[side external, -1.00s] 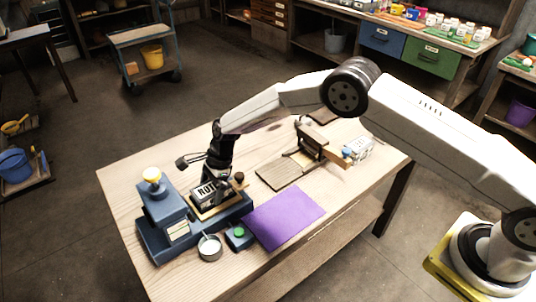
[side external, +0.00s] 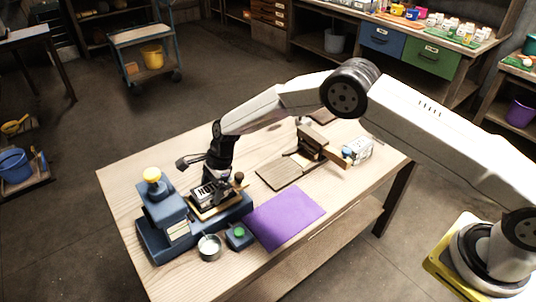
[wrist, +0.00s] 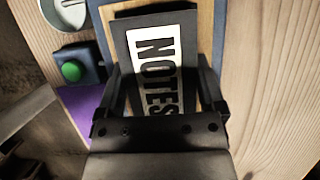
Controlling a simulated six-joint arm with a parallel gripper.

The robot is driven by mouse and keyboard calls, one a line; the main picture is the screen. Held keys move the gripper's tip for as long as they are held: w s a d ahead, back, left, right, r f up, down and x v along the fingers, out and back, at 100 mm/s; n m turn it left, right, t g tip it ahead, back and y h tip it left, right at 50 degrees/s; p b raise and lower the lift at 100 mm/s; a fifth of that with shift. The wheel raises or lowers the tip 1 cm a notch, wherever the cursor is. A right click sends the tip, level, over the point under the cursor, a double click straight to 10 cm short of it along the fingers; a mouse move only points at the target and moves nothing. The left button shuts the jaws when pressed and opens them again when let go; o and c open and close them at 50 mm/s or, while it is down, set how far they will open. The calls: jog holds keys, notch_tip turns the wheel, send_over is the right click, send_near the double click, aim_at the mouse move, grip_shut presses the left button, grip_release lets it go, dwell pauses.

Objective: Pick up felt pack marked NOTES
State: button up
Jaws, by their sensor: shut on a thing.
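The felt pack marked NOTES (wrist: 188,32) is a dark block with a white label and black letters. In the wrist view it lies between my gripper's two fingers (wrist: 163,80), which are shut on its sides. In the side view the pack (side external: 202,193) sits at a wooden tray or board (side external: 213,211) on the blue press-like stand. My gripper (side external: 216,180) reaches down onto it from above and hides part of the label. Whether the pack touches the wood beneath is unclear.
A metal cup (side external: 209,247), a green-button box (side external: 239,236) and a purple sheet (side external: 284,216) lie in front. The table's left end is bare.

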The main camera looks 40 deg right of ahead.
aim_at(206, 189)
jog(key=shift+r, duration=0.8)
notch_tip(206, 189, up, 2)
jog(key=shift+w+r, duration=0.1)
jog(key=s+d+r, duration=0.2)
jog(key=s+r, duration=0.2)
jog(key=s, duration=0.2)
jog(key=s+d+r, duration=0.2)
jog(key=s+r, duration=0.3)
jog(key=s, duration=0.2)
jog(key=shift+s+d+r, duration=0.15)
jog(key=shift+d+r, duration=0.15)
jog(key=shift+d, duration=0.05)
jog(key=shift+d, duration=0.15)
